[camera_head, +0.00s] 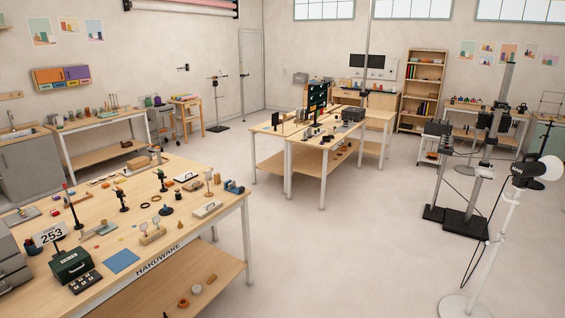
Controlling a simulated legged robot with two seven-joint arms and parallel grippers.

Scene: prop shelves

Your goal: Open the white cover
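No single white cover can be picked out for certain. A low whitish piece with a dark handle (207,209) lies near the right front edge of the wooden table (188,240). Another small whitish piece with a dark arched top (187,177) lies farther back on the same table. Both are too small to tell whether either is a cover, or open or shut. Neither of my grippers is in view.
The table also bears a dark green box (70,265), a 253 sign (52,234), a blue square (122,261) and a blue device (233,187). A white lamp stand (507,230) stands at right. The floor (330,255) between is clear.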

